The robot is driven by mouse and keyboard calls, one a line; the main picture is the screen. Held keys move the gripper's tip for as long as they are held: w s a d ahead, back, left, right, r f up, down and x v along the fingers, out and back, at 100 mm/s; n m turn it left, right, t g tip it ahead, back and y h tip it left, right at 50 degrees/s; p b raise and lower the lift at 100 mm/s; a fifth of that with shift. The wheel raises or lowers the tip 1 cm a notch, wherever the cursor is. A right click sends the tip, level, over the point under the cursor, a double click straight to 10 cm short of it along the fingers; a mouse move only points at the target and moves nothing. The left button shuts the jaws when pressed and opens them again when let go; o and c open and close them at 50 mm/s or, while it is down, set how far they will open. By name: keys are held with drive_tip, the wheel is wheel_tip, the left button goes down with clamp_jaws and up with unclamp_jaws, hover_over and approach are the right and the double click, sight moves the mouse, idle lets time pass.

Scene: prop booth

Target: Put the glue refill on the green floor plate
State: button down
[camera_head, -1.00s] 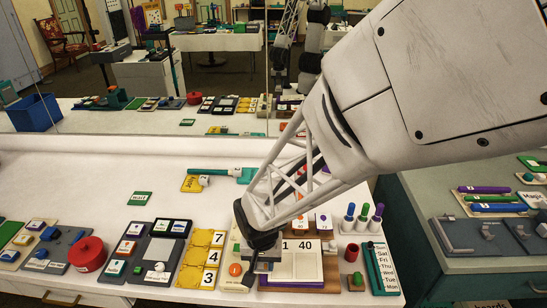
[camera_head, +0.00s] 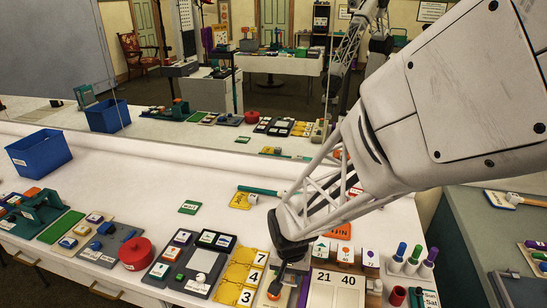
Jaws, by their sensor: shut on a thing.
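My gripper (camera_head: 281,264) is over the front of the white table, just left of the white number board. It is shut on a small dark thing (camera_head: 276,284), apparently the glue refill; its shape is too small and covered to make out fully. A flat, bare green plate (camera_head: 61,226), which looks like the green floor plate, lies at the left beside a teal device. It is well to the left of my gripper. A smaller green card with white lettering (camera_head: 189,207) lies nearer the middle of the table.
Between my gripper and the green plate are yellow number tiles (camera_head: 250,275), a dark grey board (camera_head: 203,263), a red round pot (camera_head: 135,252) and a board with blue pieces (camera_head: 103,245). A blue bin (camera_head: 39,153) stands far left. A mirror lines the back. The table's middle is mostly clear.

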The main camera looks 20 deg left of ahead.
drive_tip(key=w+a+f+n, duration=0.1)
drive_tip(key=w+a, duration=0.4)
drive_tip(key=a, duration=0.6)
drive_tip(key=w+a+n+t, duration=0.1)
drive_tip(key=w+a, duration=0.4)
drive_tip(key=a, duration=0.7)
drive_tip(key=w+a+f+n, duration=0.1)
drive_tip(key=w+a, duration=0.4)
drive_tip(key=a, duration=0.6)
drive_tip(key=shift+w+a+f+n+y, duration=0.3)
drive_tip(key=shift+a+f+n, duration=0.05)
drive_tip(key=shift+a+n, duration=0.05)
hover_over(190, 208)
drive_tip(key=shift+s+f, duration=0.2)
drive_tip(key=shift+f, duration=0.55)
drive_tip(key=shift+f, duration=0.1)
drive_tip(key=shift+f, duration=1.65)
drive_tip(key=shift+f, duration=0.15)
